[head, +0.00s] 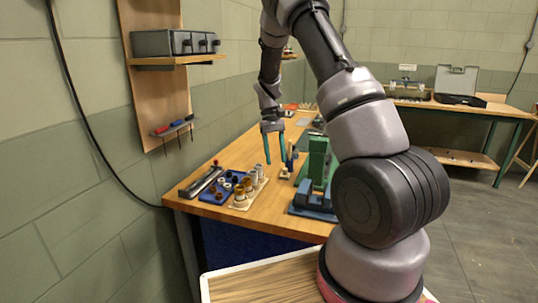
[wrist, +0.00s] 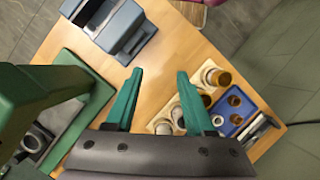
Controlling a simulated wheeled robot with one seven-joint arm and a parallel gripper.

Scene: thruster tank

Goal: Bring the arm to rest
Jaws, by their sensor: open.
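My gripper (head: 275,148) hangs fingers down above the wooden workbench (head: 222,212) in the head view. Its two green fingers are apart with nothing between them. In the wrist view my gripper (wrist: 157,95) is open, with bare bench top (wrist: 165,50) showing beyond the fingertips. My arm reaches from the lower right, up and over to the bench. The fingers stand between a tray of brass and white parts and a green press.
A green press (head: 318,160) and a blue-grey fixture (head: 313,200) stand right of my gripper. A cream tray (head: 240,205) and a blue tray (head: 212,197) with small parts sit at the front left. A wall shelf (head: 175,61) holds a grey box. A second bench (head: 460,106) stands behind.

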